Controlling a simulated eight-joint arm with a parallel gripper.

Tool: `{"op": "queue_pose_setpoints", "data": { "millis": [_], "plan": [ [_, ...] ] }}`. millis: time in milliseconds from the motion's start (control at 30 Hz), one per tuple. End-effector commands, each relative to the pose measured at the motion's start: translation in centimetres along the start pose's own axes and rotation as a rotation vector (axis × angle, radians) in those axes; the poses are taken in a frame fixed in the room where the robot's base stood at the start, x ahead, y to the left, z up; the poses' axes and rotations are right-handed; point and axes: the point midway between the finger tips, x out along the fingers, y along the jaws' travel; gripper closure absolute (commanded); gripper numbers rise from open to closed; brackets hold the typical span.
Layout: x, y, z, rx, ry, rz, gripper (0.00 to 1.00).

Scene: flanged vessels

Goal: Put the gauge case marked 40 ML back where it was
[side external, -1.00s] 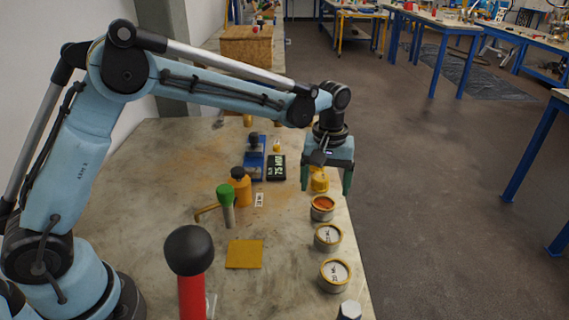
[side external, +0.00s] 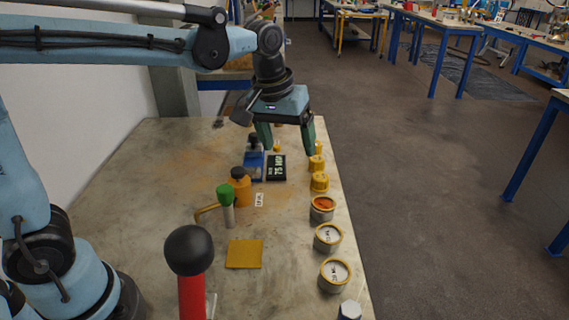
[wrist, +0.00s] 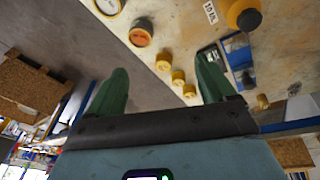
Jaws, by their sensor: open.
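Two round cases with white faces and yellow rims stand along the table's right edge, a nearer case (side external: 334,274) and a farther case (side external: 327,238). Their small black markings are too blurred to tell which reads 40 ML. A similar round vessel (side external: 321,208) with an orange inside stands behind them and also shows in the wrist view (wrist: 140,36). My gripper (side external: 287,148) is open and empty, pointing down above the far part of the table. In the wrist view, several small yellow flanged pieces (wrist: 178,77) show between the spread fingers (wrist: 162,66).
A yellow square plate (side external: 244,254) lies flat near the table's middle. A green-topped post (side external: 226,205), an orange bottle (side external: 239,188), a dark digital display (side external: 276,168) and a red post with a black knob (side external: 190,255) stand around it. The left part of the table is bare.

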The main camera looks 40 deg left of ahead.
Motion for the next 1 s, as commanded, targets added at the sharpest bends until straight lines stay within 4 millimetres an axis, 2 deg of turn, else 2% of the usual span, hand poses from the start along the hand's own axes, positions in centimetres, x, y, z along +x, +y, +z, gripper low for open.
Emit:
{"op": "queue_pose_setpoints", "data": {
  "millis": [33, 200, 500, 700, 1000],
  "plan": [
    [-0.5, -1.1, 1.0, 0.026, 0.029, 0.011, 0.17],
    [-1.1, -3.9, 3.9, 0.135, 0.139, 0.039, 0.17],
    [0.1, -7.9, 8.6, 0.303, 0.316, 0.046, 0.17],
    [0.9, -8.8, 9.8, 0.354, 0.369, 0.039, 0.17],
    [0.9, -8.9, 9.9, 0.359, 0.375, 0.038, 0.17]
  ]
}}
